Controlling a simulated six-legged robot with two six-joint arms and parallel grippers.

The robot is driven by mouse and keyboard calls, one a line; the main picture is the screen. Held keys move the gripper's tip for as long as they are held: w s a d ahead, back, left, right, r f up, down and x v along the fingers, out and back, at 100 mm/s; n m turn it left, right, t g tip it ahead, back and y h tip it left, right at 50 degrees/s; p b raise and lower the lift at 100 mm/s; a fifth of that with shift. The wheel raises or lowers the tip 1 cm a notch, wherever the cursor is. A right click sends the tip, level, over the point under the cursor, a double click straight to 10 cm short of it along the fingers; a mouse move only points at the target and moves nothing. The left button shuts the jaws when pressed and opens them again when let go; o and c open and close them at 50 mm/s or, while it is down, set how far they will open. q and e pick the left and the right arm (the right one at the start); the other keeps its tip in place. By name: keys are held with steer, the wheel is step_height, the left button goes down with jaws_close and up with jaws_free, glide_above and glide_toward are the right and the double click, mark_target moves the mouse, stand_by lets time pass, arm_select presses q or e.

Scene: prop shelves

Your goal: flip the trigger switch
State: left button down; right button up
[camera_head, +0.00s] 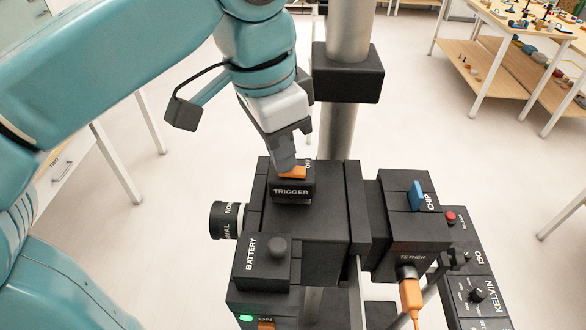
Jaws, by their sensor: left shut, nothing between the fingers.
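The trigger switch (293,173) is an orange rocker on a black block labelled TRIGGER (292,192), on top of a black camera-like device (325,240). Part of the lettering beside the switch shows; the rest is hidden by my gripper. My left gripper (284,165) points down with its fingers shut and empty. Its tips are at the left part of the orange switch and cover some of it; I cannot tell whether they press on it. My right gripper is not in view.
The device has a BATTERY block with a knob (278,248), a blue CHIP piece (416,195), a red button (450,217), an orange TETHER plug (411,294) and a KELVIN panel (478,294). A grey column (338,140) stands behind. A table with small items (520,30) is at the upper right.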

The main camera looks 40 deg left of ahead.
arm_select(q)
steer(key=shift+f, duration=0.15)
step_height(320, 180, up, 3)
steer(key=p, duration=0.2)
steer(key=shift+p, duration=0.4)
steer(key=shift+r+p, duration=0.35)
steer(key=shift+r, duration=1.7)
steer(key=shift+s, duration=0.1)
